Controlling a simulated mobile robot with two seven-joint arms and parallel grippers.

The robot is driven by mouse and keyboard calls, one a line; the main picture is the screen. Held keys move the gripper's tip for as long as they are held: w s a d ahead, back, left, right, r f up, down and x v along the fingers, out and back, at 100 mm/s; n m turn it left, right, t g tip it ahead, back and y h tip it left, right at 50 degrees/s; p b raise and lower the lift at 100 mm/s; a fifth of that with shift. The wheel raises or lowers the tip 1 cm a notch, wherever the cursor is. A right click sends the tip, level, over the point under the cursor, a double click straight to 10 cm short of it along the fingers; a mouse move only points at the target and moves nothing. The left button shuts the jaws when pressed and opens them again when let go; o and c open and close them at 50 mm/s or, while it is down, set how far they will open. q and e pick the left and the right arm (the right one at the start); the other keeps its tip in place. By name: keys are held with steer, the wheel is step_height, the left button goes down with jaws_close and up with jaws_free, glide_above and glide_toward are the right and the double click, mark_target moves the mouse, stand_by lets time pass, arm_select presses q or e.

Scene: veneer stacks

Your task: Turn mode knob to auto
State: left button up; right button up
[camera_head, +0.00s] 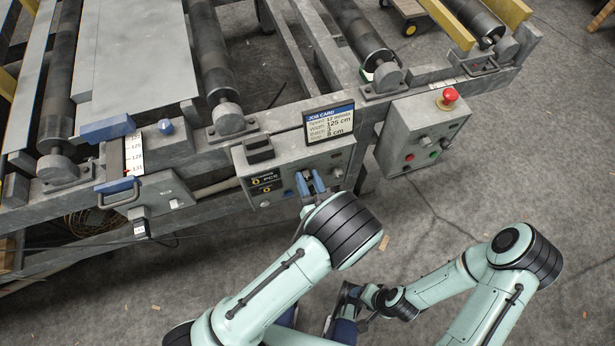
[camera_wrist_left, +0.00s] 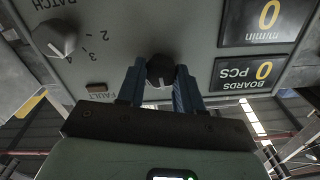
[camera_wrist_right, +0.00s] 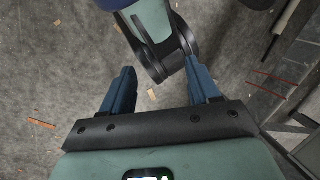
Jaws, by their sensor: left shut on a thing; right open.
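A grey control panel (camera_head: 262,171) with two displays is mounted on the machine frame. My left gripper (camera_head: 311,184) is at its front face, and its tips partly hide the controls there. In the left wrist view a dark round knob (camera_wrist_left: 160,71) with a pale pointer line sits between the blue fingers of my left gripper (camera_wrist_left: 159,88), which is shut on it. No mode label or auto mark is readable around this knob. A separate grey BATCH knob (camera_wrist_left: 55,38) is at the upper left. My right gripper (camera_wrist_right: 158,88) is open and empty over the floor.
A job card (camera_head: 329,125) stands on top of the panel. A second box (camera_head: 424,134) with a red emergency button (camera_head: 449,96) is to the right. A FAULT lamp (camera_wrist_left: 97,87) is beside the held knob. Open concrete floor (camera_head: 430,215) lies in front.

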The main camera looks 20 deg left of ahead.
arm_select(q)
steer(key=shift+r+m+p, duration=0.1)
steer(key=shift+m+p, duration=0.5)
steer(key=shift+m, duration=0.4)
steer(key=m+p, duration=0.1)
steer(key=m, duration=0.1)
steer(key=shift+m, duration=0.3)
steer(key=shift+d+f+m+p, duration=0.1)
steer(key=shift+f+m+p, duration=0.1)
steer(key=shift+m+p, duration=1.15)
arm_select(e)
steer(key=shift+g, duration=0.6)
steer(key=shift+s+a+r+b, duration=0.25)
steer(key=shift+s+r, duration=0.55)
steer(key=shift+r, duration=0.3)
steer(key=shift+s+a+r+b, duration=0.15)
steer(key=shift+s+a+r, duration=0.05)
steer(key=shift+s+r, duration=0.75)
arm_select(q)
steer(key=shift+m, duration=0.55)
arm_select(e)
steer(key=shift+w+r, duration=0.1)
steer(key=shift+r, duration=0.05)
arm_select(q)
steer(key=o, duration=1)
steer(key=shift+o, duration=0.2)
steer(key=v, duration=1.3)
